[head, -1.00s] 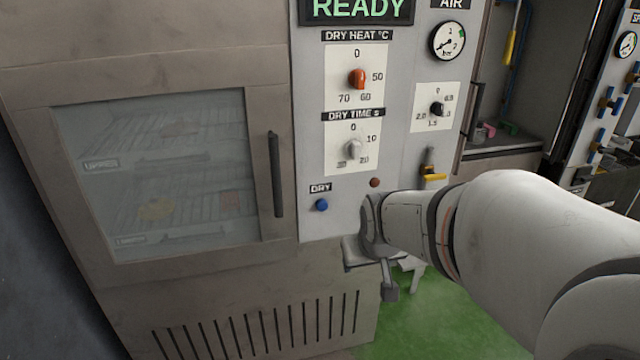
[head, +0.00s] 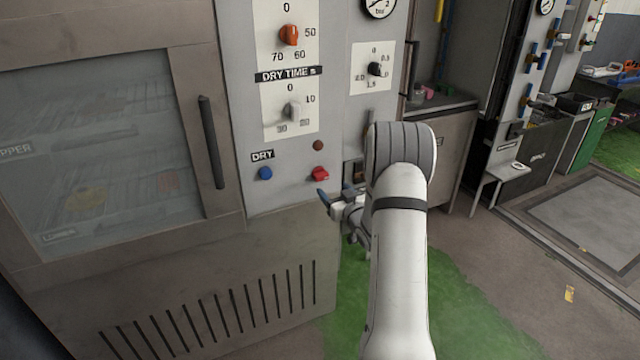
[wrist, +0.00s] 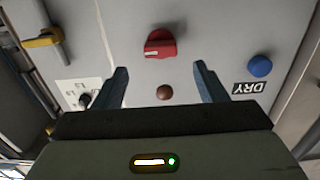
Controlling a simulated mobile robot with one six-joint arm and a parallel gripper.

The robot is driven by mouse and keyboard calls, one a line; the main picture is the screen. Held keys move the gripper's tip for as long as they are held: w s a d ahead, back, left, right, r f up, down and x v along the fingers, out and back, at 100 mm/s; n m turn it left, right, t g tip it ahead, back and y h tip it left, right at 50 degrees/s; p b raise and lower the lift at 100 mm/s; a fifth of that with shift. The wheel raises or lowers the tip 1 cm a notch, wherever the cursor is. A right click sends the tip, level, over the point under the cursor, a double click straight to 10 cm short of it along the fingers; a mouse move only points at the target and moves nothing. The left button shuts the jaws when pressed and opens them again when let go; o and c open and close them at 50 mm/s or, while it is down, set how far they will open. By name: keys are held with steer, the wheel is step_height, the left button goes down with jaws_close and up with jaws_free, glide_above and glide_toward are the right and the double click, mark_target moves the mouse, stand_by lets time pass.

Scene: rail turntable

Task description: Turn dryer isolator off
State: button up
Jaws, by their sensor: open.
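A red rotary knob (head: 320,173) sits low on the dryer's grey control panel, right of the blue DRY button (head: 265,173). I see no label on this knob. In the wrist view, where the panel appears upside down, the red knob (wrist: 160,43) lies beyond the fingertips, its ridge roughly across the picture. My gripper (head: 335,194) is open and empty, low and right of the knob in the head view. In the wrist view my gripper (wrist: 160,70) has its two blue fingers apart on either side of the knob's line, with no visible contact.
A small brown-red button or lamp (head: 318,145) is above the knob and shows between my fingers in the wrist view. A yellow-handled valve (wrist: 43,40) is on the panel's other side. The dryer door handle (head: 210,142) stands out at left. Green floor lies below.

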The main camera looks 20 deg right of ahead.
mark_target(323, 179)
steer(key=w, duration=0.7)
steer(key=shift+w+a+p, duration=0.15)
steer(key=shift+w+p, duration=0.15)
steer(key=shift+c, duration=0.2)
